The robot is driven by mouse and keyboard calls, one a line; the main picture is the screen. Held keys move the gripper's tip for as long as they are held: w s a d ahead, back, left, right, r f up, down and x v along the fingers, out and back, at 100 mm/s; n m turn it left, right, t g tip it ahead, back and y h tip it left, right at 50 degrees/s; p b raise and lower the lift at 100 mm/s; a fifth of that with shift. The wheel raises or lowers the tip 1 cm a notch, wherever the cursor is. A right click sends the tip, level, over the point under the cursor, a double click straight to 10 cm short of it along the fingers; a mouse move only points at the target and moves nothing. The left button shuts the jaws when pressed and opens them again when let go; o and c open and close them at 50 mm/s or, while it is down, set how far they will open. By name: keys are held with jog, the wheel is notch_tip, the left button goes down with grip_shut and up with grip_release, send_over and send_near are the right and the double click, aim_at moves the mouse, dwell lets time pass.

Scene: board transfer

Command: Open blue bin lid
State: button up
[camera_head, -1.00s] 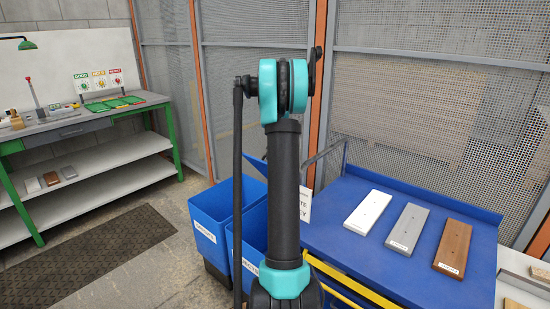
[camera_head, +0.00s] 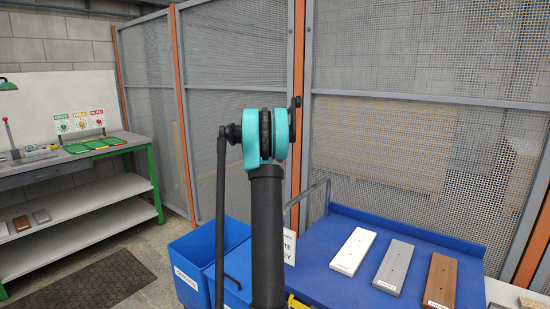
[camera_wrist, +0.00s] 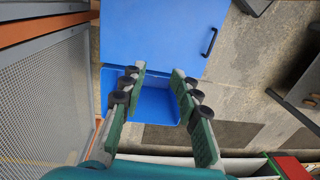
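In the wrist view, a flat blue lid (camera_wrist: 150,38) with a black bar handle (camera_wrist: 209,42) fills the top middle. Below it, an open blue bin (camera_wrist: 155,104) shows between the fingers. My gripper (camera_wrist: 158,72) is open and empty, its fingertips over the area where the lid and open bin meet. I cannot tell whether they touch anything. In the head view, a labelled blue bin (camera_head: 188,262) stands open at lower centre. A second blue bin (camera_head: 236,297), with a dark handle on top, is partly hidden by my arm. My gripper is hidden there.
A blue table (camera_head: 318,278) with white (camera_head: 353,251), grey (camera_head: 394,268) and brown (camera_head: 441,280) boards stands at right. A green-legged workbench (camera_head: 75,153) is at left. Mesh fencing (camera_head: 400,130) closes the back. A dark floor mat (camera_head: 90,287) lies at lower left.

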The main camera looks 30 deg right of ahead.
jog(key=w+d+r, duration=0.3)
jog(key=d+r, duration=0.5)
jog(key=r, duration=0.3)
jog(key=shift+w+d+r, duration=0.2)
jog(key=shift+w+d, duration=0.1)
jog(key=shift+d, duration=0.1)
dwell(1.0)
dwell(0.5)
